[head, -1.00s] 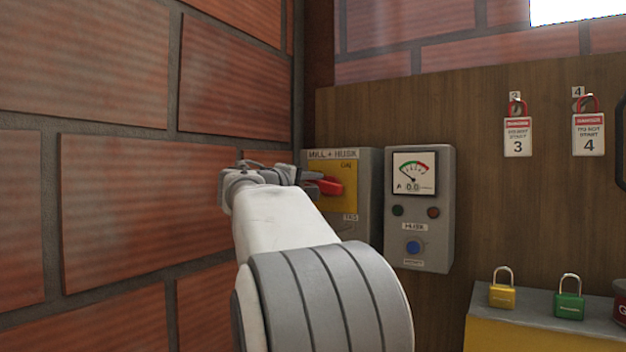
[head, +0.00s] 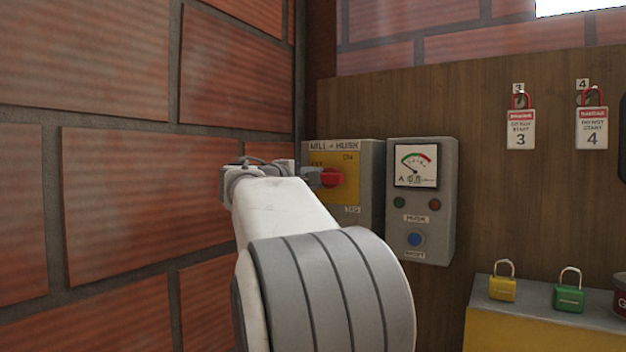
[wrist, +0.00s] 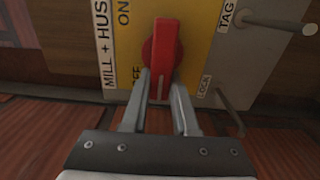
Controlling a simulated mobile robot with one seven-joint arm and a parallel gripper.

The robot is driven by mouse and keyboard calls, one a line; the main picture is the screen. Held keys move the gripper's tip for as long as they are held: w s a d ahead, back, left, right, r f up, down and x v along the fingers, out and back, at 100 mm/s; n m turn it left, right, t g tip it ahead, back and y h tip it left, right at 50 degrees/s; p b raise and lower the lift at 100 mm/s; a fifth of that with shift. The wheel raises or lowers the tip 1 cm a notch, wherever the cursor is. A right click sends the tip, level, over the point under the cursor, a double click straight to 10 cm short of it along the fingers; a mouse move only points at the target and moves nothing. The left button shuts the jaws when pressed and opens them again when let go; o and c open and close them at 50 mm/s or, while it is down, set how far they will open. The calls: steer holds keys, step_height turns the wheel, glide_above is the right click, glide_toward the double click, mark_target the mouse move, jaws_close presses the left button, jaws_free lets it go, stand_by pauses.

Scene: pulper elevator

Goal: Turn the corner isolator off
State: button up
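The corner isolator is a grey box (head: 371,190) labelled MILL + HUSK, on the board beside the brick corner. Its yellow plate (head: 349,195) has ON at the upper right and OFF at the upper left. The red handle (head: 333,177) lies about level in the head view, its left end partly hidden by my gripper (head: 312,176). In the wrist view the handle (wrist: 164,50) has a white mark at its near end, close to the OFF label. My gripper (wrist: 161,82) has one finger on each side of that end, apparently touching both sides.
A grey meter box (head: 428,220) with a blue button stands just right of the isolator. The brick wall (head: 150,200) is close on the left. Padlocks (head: 502,288) stand on a ledge at lower right, and tags (head: 520,130) hang above. Metal pegs (wrist: 228,112) stick out beside the handle.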

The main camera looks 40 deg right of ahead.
steer(key=o, duration=0.5)
steer(key=shift+s+d+f, duration=0.1)
steer(key=shift+s+d, duration=0.3)
steer(key=shift+c, duration=0.2)
steer(key=shift+w+a, duration=0.1)
steer(key=shift+a, duration=0.1)
steer(key=v, duration=1.7)
steer(key=shift+a, duration=0.15)
steer(key=s+a+f+m+g+y, duration=0.1)
steer(key=s+f+y, duration=0.4)
steer(key=f, duration=0.4)
steer(key=s+a+f+g+y, duration=0.1)
steer(key=s+a+f+y, duration=0.15)
steer(key=s+f, duration=0.55)
steer(key=s+a+f+m+y, duration=0.2)
steer(key=s+a+f+y, duration=0.35)
steer(key=f, duration=0.25)
steer(key=s+a+f+m+y, duration=0.2)
steer(key=s+a+f+y, duration=0.2)
steer(key=a+f, duration=0.35)
step_height(320, 180, up, 15)
steer(key=d+p, duration=0.1)
steer(key=p, duration=1.4)
steer(key=shift+t, duration=0.3)
